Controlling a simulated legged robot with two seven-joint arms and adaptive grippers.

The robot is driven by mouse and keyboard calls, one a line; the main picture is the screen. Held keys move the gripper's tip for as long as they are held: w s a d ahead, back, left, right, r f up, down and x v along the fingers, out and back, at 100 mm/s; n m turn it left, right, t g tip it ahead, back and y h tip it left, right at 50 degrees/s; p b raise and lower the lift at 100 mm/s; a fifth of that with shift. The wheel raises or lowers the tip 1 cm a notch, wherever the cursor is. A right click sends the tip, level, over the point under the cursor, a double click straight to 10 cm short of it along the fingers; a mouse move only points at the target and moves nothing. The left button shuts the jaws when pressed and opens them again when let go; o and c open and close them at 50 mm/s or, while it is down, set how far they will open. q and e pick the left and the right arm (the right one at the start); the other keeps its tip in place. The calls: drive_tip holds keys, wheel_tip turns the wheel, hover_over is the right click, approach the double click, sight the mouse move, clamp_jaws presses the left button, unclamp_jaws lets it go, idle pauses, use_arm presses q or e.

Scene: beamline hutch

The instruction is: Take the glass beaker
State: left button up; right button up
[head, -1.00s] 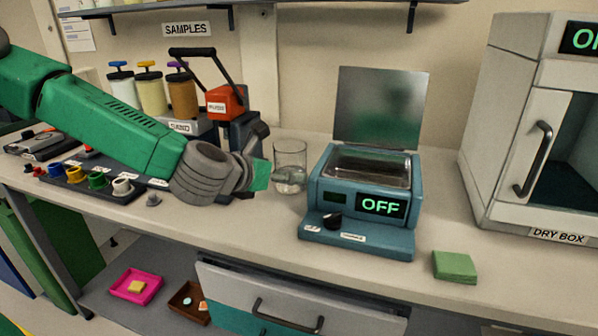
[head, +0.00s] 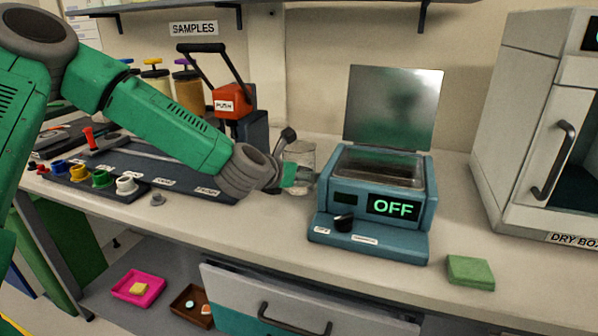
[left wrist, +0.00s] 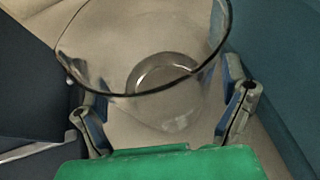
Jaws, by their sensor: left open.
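The clear glass beaker (head: 301,153) stands upright on the bench, just left of the blue bath unit. In the left wrist view the beaker (left wrist: 150,75) fills the upper middle, its rim towards the camera. My left gripper (left wrist: 165,112) is open, with one finger on each side of the beaker's lower part in that view. Whether the fingers touch the glass I cannot tell. In the head view my left gripper (head: 297,174) is at the beaker's front and hides part of it. My right gripper is not in view.
The blue bath unit (head: 330,220), its display reading OFF, stands close on the beaker's right. A green block (head: 470,270) lies at the front right. The dry box (head: 500,130) is at the far right.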

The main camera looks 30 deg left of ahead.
sight(307, 144)
use_arm(q)
drive_tip(key=shift+a+f, duration=0.1)
drive_tip(key=shift+a, duration=0.2)
drive_tip(key=c, duration=1.3)
drive_tip(key=shift+d, duration=0.1)
drive_tip(key=shift+c, duration=0.7)
drive_tip(key=shift+w+d+r, duration=0.1)
drive_tip(key=shift+d+r, duration=0.2)
drive_tip(key=shift+d, duration=0.2)
drive_tip(key=shift+a+r+p, duration=0.2)
drive_tip(key=shift+a+r, duration=0.05)
drive_tip(key=shift+r, duration=0.25)
drive_tip(key=shift+a+r+p, duration=0.15)
drive_tip(key=shift+a+r, duration=0.05)
drive_tip(key=shift+r, duration=0.25)
drive_tip(key=r, duration=0.1)
drive_tip(key=r+p, duration=0.1)
drive_tip(key=r, duration=0.3)
drive_tip(key=shift+d+r, duration=0.15)
drive_tip(key=shift+d, duration=0.2)
drive_tip(key=shift+a+r+p, duration=0.25)
drive_tip(key=shift+r+p, duration=0.25)
drive_tip(key=shift+r, duration=0.65)
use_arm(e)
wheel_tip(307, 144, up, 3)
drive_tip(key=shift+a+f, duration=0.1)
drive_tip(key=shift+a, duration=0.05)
use_arm(q)
drive_tip(key=shift+d+r, duration=0.1)
